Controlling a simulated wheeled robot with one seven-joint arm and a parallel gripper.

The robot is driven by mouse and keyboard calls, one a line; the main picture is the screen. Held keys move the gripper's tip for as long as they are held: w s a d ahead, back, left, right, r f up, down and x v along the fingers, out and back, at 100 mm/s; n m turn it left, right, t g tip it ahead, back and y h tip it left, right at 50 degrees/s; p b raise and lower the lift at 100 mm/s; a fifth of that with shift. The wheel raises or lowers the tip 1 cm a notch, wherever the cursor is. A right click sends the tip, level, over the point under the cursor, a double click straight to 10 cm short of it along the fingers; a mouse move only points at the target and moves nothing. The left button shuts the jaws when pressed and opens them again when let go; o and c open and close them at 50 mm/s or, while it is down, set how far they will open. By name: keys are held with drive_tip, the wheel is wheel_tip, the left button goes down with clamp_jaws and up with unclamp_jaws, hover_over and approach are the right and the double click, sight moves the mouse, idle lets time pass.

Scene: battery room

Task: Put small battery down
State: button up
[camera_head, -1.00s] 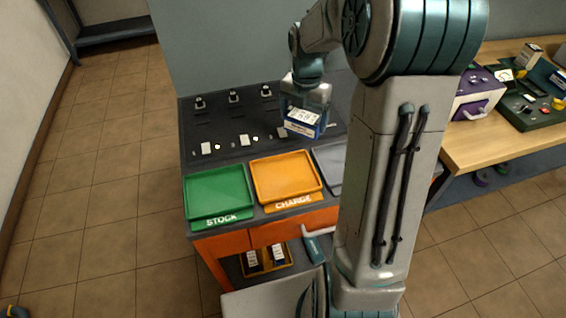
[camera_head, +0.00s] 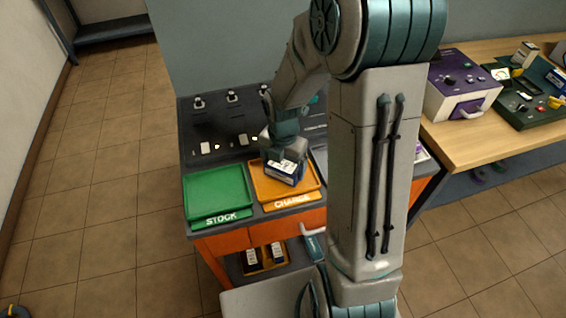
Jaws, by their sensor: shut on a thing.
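The small battery (camera_head: 284,174) is a white and blue block. My gripper (camera_head: 285,158) is shut on it from above. The battery is over the orange tray (camera_head: 260,190) marked CHARGE; I cannot tell whether it touches the tray's floor. The fingertips are partly hidden by the battery and my wrist.
A green tray (camera_head: 216,190) marked STOCK stands left of the orange one and is empty. Behind is a dark panel (camera_head: 205,128) with small fittings. Dark batteries sit in a bin (camera_head: 264,266) on the lower shelf. A wooden bench (camera_head: 465,148) at right holds a purple-fronted box (camera_head: 462,88).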

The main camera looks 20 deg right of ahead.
sight(283, 164)
drive_tip(key=shift+f, duration=0.15)
drive_tip(key=o, duration=1.2)
wheel_tip(283, 164, up, 12)
drive_tip(key=f, duration=0.1)
drive_tip(key=shift+s+r+m+t, duration=0.5)
drive_tip(key=shift+s+r+m, duration=0.6)
drive_tip(key=shift+s+m, duration=2.35)
drive_tip(key=shift+s+r+m+t, duration=0.5)
drive_tip(key=shift+s+r+m, duration=0.75)
drive_tip(key=shift+m, duration=4.3)
drive_tip(key=shift+s+r+m+t, duration=0.5)
drive_tip(key=shift+s+r+m, duration=0.45)
drive_tip(key=shift+s+m, duration=2.6)
drive_tip(key=shift+w+m, duration=0.95)
drive_tip(key=shift+w, duration=0.05)
